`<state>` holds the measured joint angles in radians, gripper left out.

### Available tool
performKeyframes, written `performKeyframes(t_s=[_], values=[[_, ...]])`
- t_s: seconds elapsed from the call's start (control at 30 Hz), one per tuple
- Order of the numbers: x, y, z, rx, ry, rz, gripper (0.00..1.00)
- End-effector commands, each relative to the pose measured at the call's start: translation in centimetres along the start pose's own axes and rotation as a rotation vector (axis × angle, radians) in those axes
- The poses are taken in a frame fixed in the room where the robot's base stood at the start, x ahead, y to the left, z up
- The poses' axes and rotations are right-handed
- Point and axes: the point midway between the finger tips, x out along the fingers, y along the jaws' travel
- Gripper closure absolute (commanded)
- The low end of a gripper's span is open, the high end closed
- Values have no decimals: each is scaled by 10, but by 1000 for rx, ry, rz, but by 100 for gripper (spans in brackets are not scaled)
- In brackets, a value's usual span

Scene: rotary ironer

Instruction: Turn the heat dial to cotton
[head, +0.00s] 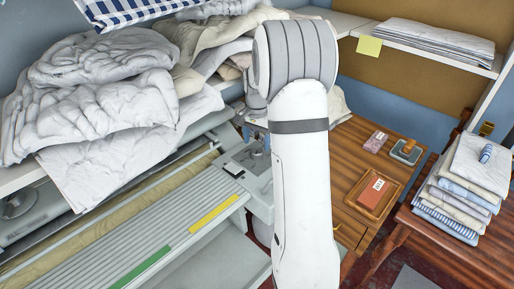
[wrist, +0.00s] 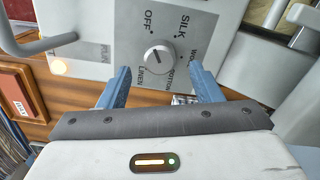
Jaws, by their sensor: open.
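The heat dial (wrist: 160,57) is a round, pale grey knob on a light grey control panel (wrist: 105,66) in the wrist view. Labels OFF, SILK, WOOL, COTTON and LINEN surround it, with COTTON at its lower right. A dark mark shows on its face, but I cannot tell surely which label it points to. My gripper (wrist: 160,68) is open, its blue fingers apart below left and below right of the dial. Whether they touch the panel is unclear. In the head view my arm hides most of the gripper and the dial; part of the panel (head: 235,168) shows.
A lit lamp (wrist: 58,67) and a grey bar handle (wrist: 50,44) are at the panel's left. White linen (head: 90,105) is heaped on a shelf above the ironer (head: 140,245). A wooden table (head: 350,160) with small trays and a folded stack (head: 465,185) stand at right.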

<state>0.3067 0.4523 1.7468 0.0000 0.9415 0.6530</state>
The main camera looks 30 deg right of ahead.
Motion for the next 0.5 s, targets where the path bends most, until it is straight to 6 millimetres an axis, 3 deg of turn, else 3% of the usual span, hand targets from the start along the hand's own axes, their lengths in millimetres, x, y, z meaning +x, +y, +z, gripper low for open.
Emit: performKeyframes(t_s=[0.2, 0.5], values=[[-31, 0, 0, 0, 1, -1, 41], [-39, 0, 0, 0, -1, 0, 41]])
